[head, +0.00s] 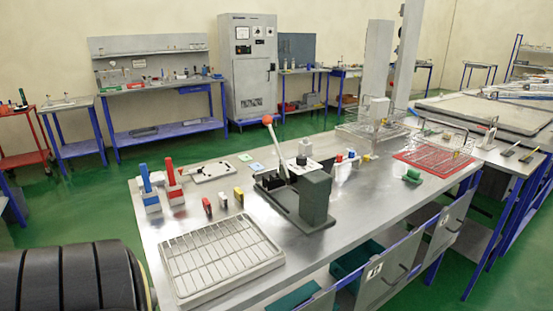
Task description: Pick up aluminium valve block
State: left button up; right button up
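More small pieces in white, red, blue and yellow stand behind the lever press. Neither of my grippers is in view.
A lever press (301,192) with a red ball handle stands mid-bench. A white slotted tray (222,262) lies at the front left. Blue (149,189) and red (173,184) holders stand at the left.

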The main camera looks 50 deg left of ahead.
aim_at(305, 147)
jog(key=k, duration=0.5)
jog(key=z, duration=2.55)
jog(key=k, duration=2.25)
jog(key=z, duration=0.85)
jog(key=k, duration=2.7)
jog(key=z, duration=2.15)
jog(key=k, duration=0.4)
jog(key=z, duration=0.1)
